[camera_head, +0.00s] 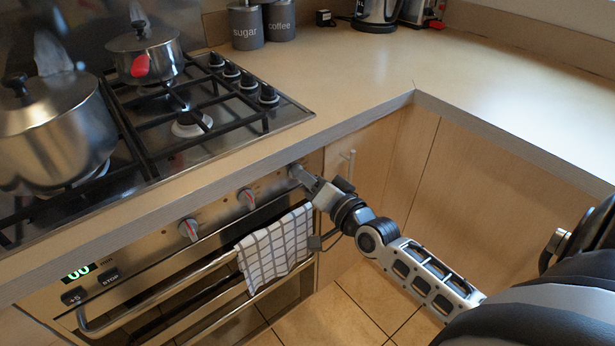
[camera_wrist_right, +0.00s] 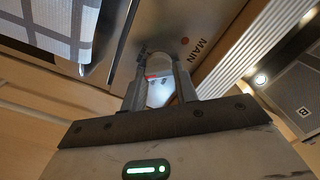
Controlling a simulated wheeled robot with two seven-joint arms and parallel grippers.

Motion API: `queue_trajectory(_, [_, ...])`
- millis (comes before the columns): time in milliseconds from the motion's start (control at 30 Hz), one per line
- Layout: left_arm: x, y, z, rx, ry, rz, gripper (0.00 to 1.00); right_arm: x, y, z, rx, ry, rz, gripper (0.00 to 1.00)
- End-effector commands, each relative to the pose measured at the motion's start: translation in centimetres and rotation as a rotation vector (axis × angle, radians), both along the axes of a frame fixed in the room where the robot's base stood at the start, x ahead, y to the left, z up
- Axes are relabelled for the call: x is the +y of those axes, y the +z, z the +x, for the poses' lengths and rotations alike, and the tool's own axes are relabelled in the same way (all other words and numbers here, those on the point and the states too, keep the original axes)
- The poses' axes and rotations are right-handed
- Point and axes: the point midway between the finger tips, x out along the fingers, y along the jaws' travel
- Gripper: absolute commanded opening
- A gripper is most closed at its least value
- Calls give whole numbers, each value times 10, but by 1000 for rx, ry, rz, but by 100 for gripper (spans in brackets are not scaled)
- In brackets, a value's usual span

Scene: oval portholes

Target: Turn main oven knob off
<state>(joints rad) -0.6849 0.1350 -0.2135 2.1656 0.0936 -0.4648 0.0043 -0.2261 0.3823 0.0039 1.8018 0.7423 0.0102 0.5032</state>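The main oven knob (camera_wrist_right: 160,69) is a rounded grey knob with a small red mark, beside the word MAIN (camera_wrist_right: 199,48) on the steel oven panel. In the right wrist view it sits between the two fingers of my right gripper (camera_wrist_right: 159,58). The fingers stand apart, one on each side of the knob; I cannot tell whether they press on it. In the head view my right gripper (camera_head: 298,174) is at the right end of the oven front and hides most of this knob. My left gripper is not in view.
Two more knobs, (camera_head: 188,229) and (camera_head: 247,198), lie left along the panel. A checked towel (camera_head: 277,249) hangs from the oven door handle (camera_head: 150,303) below. The worktop edge (camera_head: 260,158) overhangs the panel. Pots stand on the hob; a cupboard (camera_head: 358,165) is to the right.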

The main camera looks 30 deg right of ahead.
Motion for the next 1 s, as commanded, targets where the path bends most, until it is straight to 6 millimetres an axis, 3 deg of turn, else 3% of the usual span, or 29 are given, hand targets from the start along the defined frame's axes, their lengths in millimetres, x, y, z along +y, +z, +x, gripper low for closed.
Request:
queue_trajectory(67, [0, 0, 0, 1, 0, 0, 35, 0, 0, 0, 0, 0, 0, 7])
queue_trajectory(467, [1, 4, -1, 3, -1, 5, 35, 0, 1, 0, -3, 0, -55, 7])
queue_trajectory(1000, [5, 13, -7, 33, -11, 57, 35, 2, 5, 0, -37, 0, -490, 7])
